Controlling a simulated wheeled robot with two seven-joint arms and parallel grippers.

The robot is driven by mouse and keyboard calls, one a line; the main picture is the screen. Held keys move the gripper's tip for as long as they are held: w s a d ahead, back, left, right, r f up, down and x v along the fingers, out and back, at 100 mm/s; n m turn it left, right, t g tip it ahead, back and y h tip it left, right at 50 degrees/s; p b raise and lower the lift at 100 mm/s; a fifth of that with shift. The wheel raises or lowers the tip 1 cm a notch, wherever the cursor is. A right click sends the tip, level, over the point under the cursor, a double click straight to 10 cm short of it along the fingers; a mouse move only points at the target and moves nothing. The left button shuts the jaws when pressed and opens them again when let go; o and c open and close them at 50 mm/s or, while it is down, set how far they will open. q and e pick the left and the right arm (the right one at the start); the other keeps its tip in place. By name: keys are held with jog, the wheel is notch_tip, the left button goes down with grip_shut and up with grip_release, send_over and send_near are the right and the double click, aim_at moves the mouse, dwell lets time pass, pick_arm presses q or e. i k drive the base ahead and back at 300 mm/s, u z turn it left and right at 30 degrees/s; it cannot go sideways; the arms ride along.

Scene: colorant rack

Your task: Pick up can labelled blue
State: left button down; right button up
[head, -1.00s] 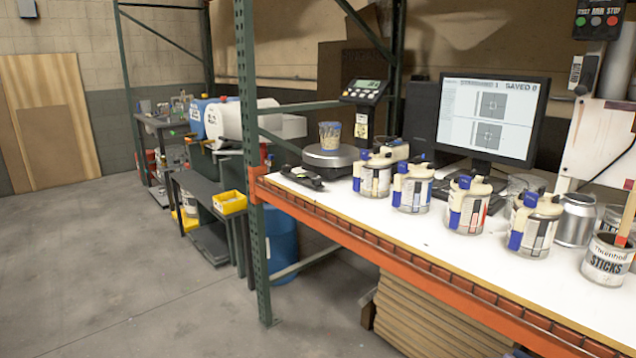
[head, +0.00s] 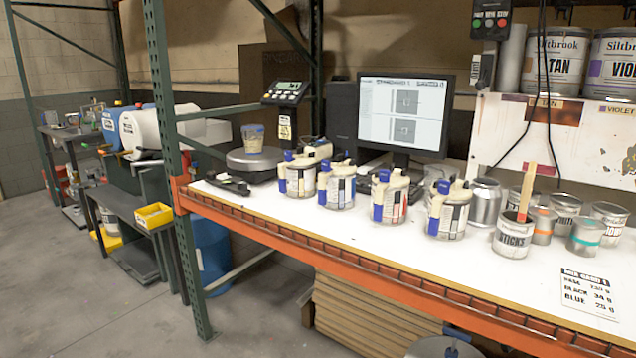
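Several white cans with blue-and-cream pour lids stand upright in a row on the white bench top. The second from the left (head: 337,188) shows blue on its label and is the likeliest blue can, but its wording is too small to read. The third (head: 390,200) shows red and the rightmost (head: 447,212) shows black. Neither of my grippers is in view, and nothing touches the cans.
A scale (head: 252,163) carrying a cup (head: 253,138) stands left of the row. A monitor (head: 402,115) is behind it. A sticks can (head: 513,236), a silver can and small tins stand to the right. A green rack post (head: 170,160) and orange beam (head: 370,270) edge the bench.

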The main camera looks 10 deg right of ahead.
aim_at(337, 189)
jog(key=u, duration=0.4)
jog(key=i, duration=2.05)
jog(key=z, duration=1.05)
